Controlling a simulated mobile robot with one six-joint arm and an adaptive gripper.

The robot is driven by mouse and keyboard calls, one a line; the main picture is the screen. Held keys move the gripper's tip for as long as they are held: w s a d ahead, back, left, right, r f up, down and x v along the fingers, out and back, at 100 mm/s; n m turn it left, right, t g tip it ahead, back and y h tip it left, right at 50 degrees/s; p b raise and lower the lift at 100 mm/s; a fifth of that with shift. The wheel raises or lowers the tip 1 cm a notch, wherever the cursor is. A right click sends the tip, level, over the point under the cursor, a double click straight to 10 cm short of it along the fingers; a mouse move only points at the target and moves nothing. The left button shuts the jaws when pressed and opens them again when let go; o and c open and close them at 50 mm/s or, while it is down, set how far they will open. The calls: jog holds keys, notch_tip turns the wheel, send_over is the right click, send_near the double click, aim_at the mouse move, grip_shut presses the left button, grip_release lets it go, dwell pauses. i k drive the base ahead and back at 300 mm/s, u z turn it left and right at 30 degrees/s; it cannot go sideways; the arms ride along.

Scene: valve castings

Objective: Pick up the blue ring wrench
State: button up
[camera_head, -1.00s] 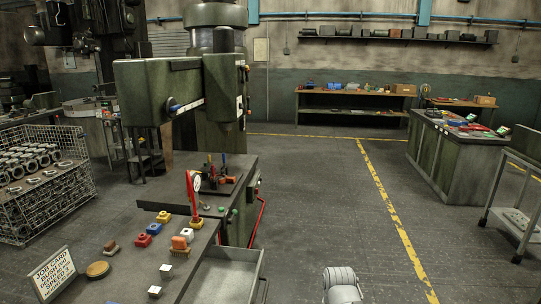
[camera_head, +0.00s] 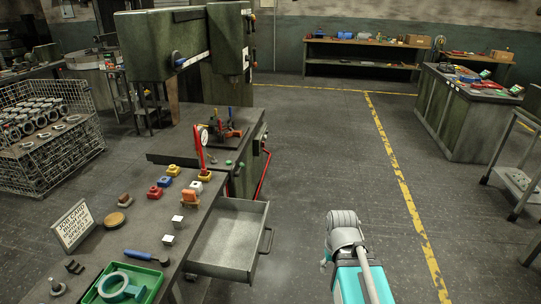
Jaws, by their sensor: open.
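A blue-handled tool (camera_head: 146,257) with a dark rounded end lies on the bench just behind the green tray, at the lower left. It is too small to tell whether its end is a ring. No other thing in view is clearly a blue ring wrench. Part of my own white and teal arm shows at the bottom, right of centre, well to the right of the bench. I cannot make out my gripper's fingers.
The bench (camera_head: 142,226) has an open drawer (camera_head: 230,240) jutting right. On it are a green tray (camera_head: 156,287) holding a pale teal ring (camera_head: 108,291), a job card sign (camera_head: 73,226) and several coloured blocks. A drill press (camera_head: 160,45) stands behind.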

aim_at(164, 259)
jog(key=u, duration=1.5)
